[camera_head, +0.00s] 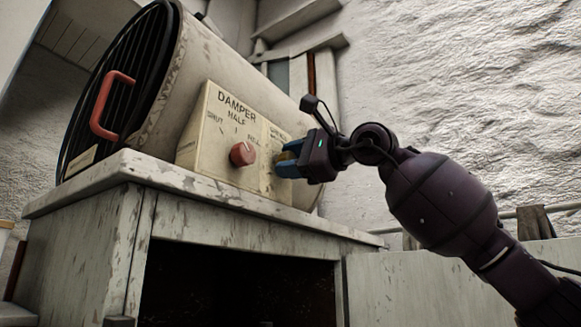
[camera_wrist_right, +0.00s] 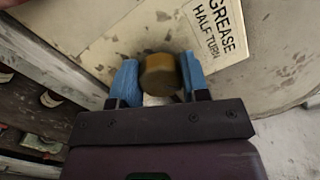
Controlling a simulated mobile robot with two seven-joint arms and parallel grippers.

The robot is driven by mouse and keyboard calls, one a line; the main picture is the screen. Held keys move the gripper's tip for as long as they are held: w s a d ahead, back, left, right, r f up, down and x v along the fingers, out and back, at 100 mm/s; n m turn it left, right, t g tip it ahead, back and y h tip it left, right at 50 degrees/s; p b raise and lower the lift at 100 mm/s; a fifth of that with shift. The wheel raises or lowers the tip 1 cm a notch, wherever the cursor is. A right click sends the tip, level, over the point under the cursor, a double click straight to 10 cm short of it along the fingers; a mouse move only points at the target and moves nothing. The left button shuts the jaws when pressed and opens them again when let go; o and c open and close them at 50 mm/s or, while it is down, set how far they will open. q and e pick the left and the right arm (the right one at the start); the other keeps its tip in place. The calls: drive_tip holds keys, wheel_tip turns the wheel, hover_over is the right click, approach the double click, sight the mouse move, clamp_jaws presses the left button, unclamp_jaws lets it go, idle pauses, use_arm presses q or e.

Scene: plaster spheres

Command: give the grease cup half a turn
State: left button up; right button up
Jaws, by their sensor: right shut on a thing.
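The grease cup (camera_wrist_right: 160,74) is a small brass-coloured round knob on the pale panel, beside a label (camera_wrist_right: 219,30) reading "GREASE HALF TURN". In the head view the grease cup (camera_head: 286,157) is mostly hidden by my gripper. My right gripper (camera_head: 290,163) comes in from the right against the panel. In the right wrist view its two blue fingers (camera_wrist_right: 161,80) stand on either side of the cup, shut on it. My left gripper does not show in either view.
A red damper knob (camera_head: 243,153) sits left of my right gripper on the panel (camera_head: 212,125). A drum with a black grille and red handle (camera_head: 107,106) rests on a worn white cabinet (camera_head: 150,176). The cabinet is open below. A rough white wall stands behind.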

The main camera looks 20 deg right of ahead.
drive_tip(key=m+b, duration=0.1)
drive_tip(key=m, duration=0.6)
drive_tip(key=shift+t+b, duration=0.3)
drive_tip(key=shift+b, duration=0.1)
drive_tip(key=m+h, duration=0.1)
drive_tip(key=m, duration=0.3)
drive_tip(key=shift+r+b, duration=0.1)
drive_tip(key=shift+b, duration=0.25)
drive_tip(key=m, duration=0.3)
drive_tip(key=shift+t, duration=0.3)
drive_tip(key=m, duration=0.2)
drive_tip(key=shift+d+m+h+b, duration=0.1)
drive_tip(key=shift+m+h+b, duration=0.2)
drive_tip(key=shift+m+b, duration=0.1)
drive_tip(key=m, duration=0.8)
drive_tip(key=shift+w+h, duration=0.1)
drive_tip(key=shift+h, duration=0.3)
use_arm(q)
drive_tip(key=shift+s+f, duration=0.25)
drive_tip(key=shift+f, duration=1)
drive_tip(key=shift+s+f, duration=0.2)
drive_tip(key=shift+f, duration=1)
use_arm(e)
drive_tip(key=shift+m, duration=1.2)
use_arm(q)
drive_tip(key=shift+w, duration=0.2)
